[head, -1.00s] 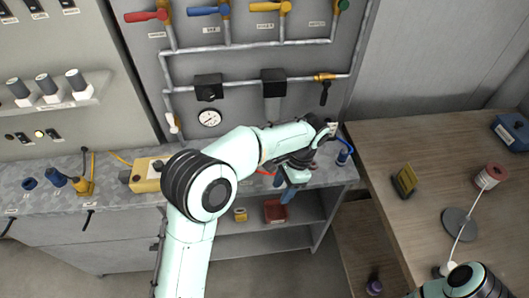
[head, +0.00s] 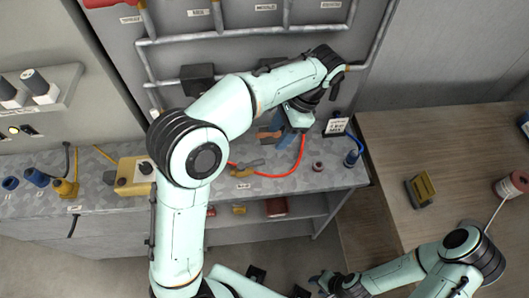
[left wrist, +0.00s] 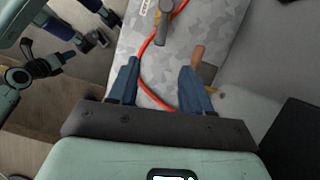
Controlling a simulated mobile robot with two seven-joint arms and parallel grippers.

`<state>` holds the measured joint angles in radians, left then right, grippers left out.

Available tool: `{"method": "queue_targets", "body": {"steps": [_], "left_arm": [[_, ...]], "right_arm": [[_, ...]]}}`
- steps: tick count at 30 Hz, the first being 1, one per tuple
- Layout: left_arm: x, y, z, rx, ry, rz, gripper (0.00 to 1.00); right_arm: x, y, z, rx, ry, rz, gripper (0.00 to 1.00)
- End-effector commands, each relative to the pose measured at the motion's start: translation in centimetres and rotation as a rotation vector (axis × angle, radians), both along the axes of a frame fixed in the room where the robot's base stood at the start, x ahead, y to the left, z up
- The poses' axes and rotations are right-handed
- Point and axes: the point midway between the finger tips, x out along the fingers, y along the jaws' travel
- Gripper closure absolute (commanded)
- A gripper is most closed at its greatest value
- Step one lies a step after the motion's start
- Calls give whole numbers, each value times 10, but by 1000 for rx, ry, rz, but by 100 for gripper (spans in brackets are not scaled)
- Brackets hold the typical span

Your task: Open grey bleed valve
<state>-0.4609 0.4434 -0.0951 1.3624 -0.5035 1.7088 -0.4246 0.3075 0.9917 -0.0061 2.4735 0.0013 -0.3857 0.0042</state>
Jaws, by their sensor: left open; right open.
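A dark lever (head: 337,86) hangs on the wall pipe at the upper right, beside my left wrist; I cannot tell whether this is the grey bleed valve. A pale fitting (head: 154,113) at the pipe's lower left end is partly covered by my elbow. My left gripper (head: 285,133) is open over the workbench, below the pipe. In the left wrist view, its blue fingers (left wrist: 160,88) are apart, with a red cable and bench top beyond them. My right gripper (head: 330,280) is low at the bottom of the head view, away from the wall.
A black box (head: 197,79) sits on the pipe. A wooden table (head: 440,140) stands at right.

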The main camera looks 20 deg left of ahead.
Motion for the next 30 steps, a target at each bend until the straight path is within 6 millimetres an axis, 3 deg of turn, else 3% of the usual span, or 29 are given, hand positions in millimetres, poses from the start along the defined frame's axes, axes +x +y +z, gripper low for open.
{"method": "queue_targets", "body": {"steps": [1,6,13,18,28,29,30], "left_arm": [[-4,4,-15,1,6,2,51],[-14,15,-49,2,6,2,51],[-23,27,-84,2,3,3,51],[-26,31,-96,1,0,2,51],[-27,32,-99,0,-1,2,51],[-27,32,-99,0,-1,2,58],[-27,32,-99,0,-1,2,71]], "right_arm": [[-5,0,-8,0,7,0,57],[-13,0,-20,0,15,0,57],[-17,0,-29,0,19,0,57],[-18,0,-31,1,21,1,57],[-18,0,-31,0,20,0,57],[-18,0,-31,0,20,0,57],[-18,0,-31,0,20,0,57]]}}
